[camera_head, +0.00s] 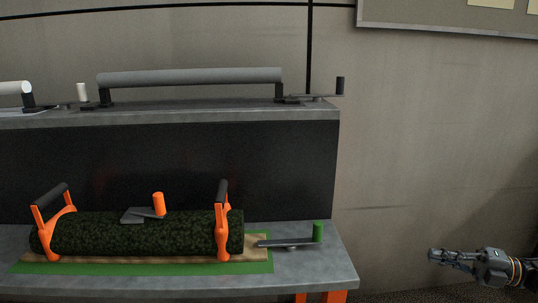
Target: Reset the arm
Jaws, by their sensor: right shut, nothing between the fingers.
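My right gripper (452,258) is at the lower right of the head view, pointing left. It is shut and empty, in the air to the right of the bench and apart from everything. My left gripper is not in view. A dark green turf roll (140,232) lies on the bench with an orange clamp with a black handle (223,222) around its right end and another orange clamp (52,222) around its left end.
The grey bench (310,268) has a raised back with a long grey roller bar (190,76) on top. A green-handled crank (318,232) sticks out right of the turf. An orange-handled tool (158,204) shows at the roll's top. The space between bench and right gripper is clear.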

